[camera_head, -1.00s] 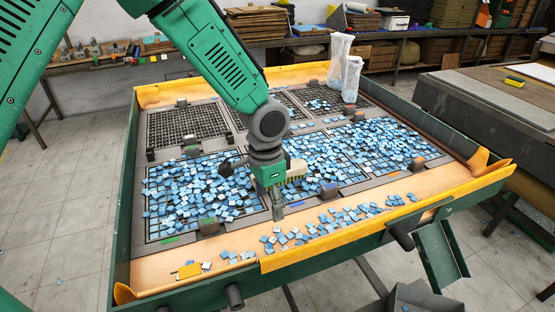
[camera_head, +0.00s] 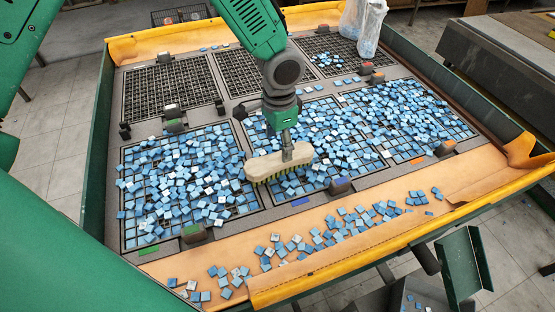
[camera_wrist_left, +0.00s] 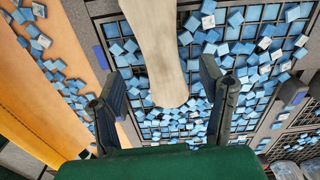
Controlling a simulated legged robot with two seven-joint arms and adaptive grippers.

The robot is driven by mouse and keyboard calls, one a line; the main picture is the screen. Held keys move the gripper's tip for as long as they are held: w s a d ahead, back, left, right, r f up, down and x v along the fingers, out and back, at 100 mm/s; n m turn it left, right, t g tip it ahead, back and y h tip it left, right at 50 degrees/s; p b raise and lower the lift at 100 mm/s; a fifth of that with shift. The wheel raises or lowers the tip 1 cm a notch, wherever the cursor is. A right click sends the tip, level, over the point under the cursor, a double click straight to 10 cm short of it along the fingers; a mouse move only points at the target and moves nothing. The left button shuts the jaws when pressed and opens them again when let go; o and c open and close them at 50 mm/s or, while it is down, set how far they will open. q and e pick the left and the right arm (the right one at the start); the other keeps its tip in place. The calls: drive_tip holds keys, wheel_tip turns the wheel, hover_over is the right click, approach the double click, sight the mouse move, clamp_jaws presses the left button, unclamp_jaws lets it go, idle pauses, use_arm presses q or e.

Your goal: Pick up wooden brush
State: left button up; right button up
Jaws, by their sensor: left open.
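The wooden brush (camera_head: 265,167) is a pale wooden block with bristles below, over the tile-strewn grids at the middle of the table. In the left wrist view its pale body (camera_wrist_left: 155,50) runs from the top edge down between the fingers. My left gripper (camera_head: 288,148) points down at the brush, and one finger overlaps the brush's front side. In the left wrist view my left gripper (camera_wrist_left: 160,95) is open, with gaps on both sides of the brush body. The bristles are hidden in that view. My right gripper is not in view.
Blue tiles (camera_head: 190,180) lie over the front grids, with more loose on the tan front ledge (camera_head: 460,205). The back grids (camera_head: 170,88) are mostly bare. Clear bags (camera_head: 368,30) stand at the back right. Small dark blocks (camera_head: 340,186) stick up along the grid edges.

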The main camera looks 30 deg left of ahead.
sight(279, 157)
use_arm(q)
drive_tip(key=shift+d+f, duration=0.3)
drive_tip(key=shift+f, duration=0.25)
drive_tip(key=shift+d+f, duration=0.25)
drive_tip(key=shift+f, duration=0.65)
drive_tip(key=f, duration=0.1)
drive_tip(key=a+f, duration=0.1)
drive_tip(key=f, duration=0.2)
drive_tip(key=shift+w+a+f+p, duration=0.25)
drive_tip(key=shift+a+f+p, duration=0.05)
drive_tip(key=shift+d+r, duration=0.1)
drive_tip(key=shift+d, duration=0.1)
drive_tip(key=shift+c, duration=0.4)
drive_tip(key=shift+d, duration=0.45)
drive_tip(key=c, duration=1.3)
drive_tip(key=shift+a, duration=0.15)
